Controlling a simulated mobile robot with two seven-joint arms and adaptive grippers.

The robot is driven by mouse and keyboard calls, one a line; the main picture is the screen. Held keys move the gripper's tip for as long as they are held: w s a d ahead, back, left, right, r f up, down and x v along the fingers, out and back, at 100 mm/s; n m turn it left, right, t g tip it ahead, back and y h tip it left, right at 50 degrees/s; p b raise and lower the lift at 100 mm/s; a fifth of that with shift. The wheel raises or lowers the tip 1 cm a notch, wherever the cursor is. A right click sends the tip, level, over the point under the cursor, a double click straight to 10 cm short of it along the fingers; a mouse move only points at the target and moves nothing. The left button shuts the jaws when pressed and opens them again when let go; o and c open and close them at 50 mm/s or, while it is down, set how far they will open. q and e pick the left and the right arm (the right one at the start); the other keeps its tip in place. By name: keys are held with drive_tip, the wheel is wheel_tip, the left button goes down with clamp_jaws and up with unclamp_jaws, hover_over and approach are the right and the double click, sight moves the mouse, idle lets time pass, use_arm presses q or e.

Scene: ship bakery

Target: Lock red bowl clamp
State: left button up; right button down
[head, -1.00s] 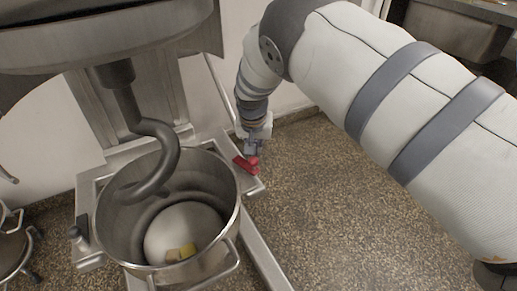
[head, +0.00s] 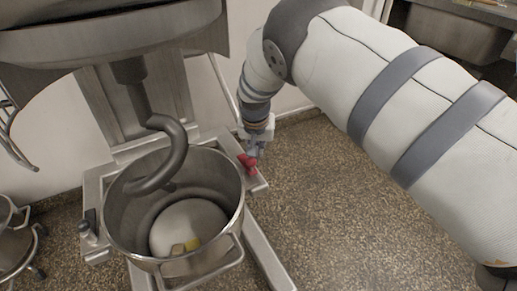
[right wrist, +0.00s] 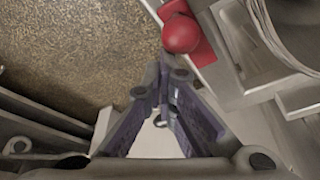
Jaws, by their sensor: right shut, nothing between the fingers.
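The red bowl clamp (head: 248,163) sits on the mixer frame at the right side of the steel bowl (head: 112,222). In the right wrist view the clamp shows a round red knob (right wrist: 181,34) and a flat red part beside it. My right gripper (head: 256,150) is right at the clamp in the head view, partly over it. In the right wrist view its purple fingers (right wrist: 164,72) are shut and empty, with their tips just short of the knob. I cannot tell whether they touch it. My left gripper is out of view.
A dark clamp (head: 90,222) stands on the bowl's left side. Speckled floor (head: 335,215) is open on the right. Another steel bowl is at the far left.

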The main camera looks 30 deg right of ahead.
drive_tip(key=shift+s+a+f, duration=0.1)
drive_tip(key=shift+s+a, duration=0.1)
drive_tip(key=shift+r, duration=0.3)
drive_tip(key=s+a, duration=0.7)
drive_tip(key=s, duration=0.2)
drive_tip(key=shift+s+r, duration=0.35)
drive_tip(key=shift+s, duration=0.05)
drive_tip(key=shift+d, duration=0.1)
